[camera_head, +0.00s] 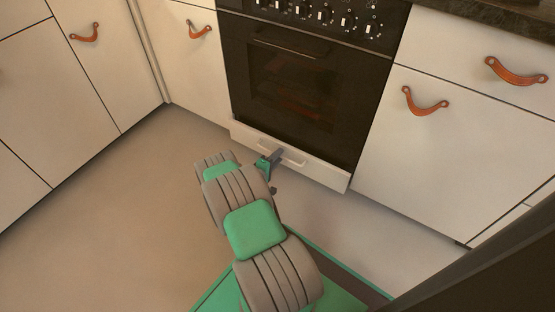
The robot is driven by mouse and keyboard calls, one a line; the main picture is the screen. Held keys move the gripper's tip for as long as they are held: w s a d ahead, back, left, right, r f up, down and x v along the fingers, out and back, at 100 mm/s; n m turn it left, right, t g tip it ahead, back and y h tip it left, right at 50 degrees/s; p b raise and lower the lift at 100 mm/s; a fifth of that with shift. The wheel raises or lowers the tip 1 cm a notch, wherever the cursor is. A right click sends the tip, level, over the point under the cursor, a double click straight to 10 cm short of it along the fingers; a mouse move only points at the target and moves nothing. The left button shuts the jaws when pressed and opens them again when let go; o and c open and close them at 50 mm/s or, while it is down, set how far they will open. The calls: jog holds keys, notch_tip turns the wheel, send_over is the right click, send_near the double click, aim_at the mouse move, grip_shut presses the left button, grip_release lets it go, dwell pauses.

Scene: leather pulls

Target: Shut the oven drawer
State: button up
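The oven drawer (320,174) is the low white front under the black oven (292,98). It stands out a little from the oven, with a strip of its top edge showing. Its pale bar handle (292,157) is near the middle of the front. My gripper (272,162) is low down at the drawer front, by the left part of the handle. My arm's grey and green links hide part of it. The fingers are too small and covered to tell whether they are open or shut, or whether they touch the handle.
White cabinets with leather pulls stand on both sides, a drawer (480,55) and door (420,150) at right, a door (190,60) at left. The oven knobs (310,14) are above. The floor (110,215) at left is clear.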

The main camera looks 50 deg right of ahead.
grip_shut()
dwell(0.3)
dwell(1.1)
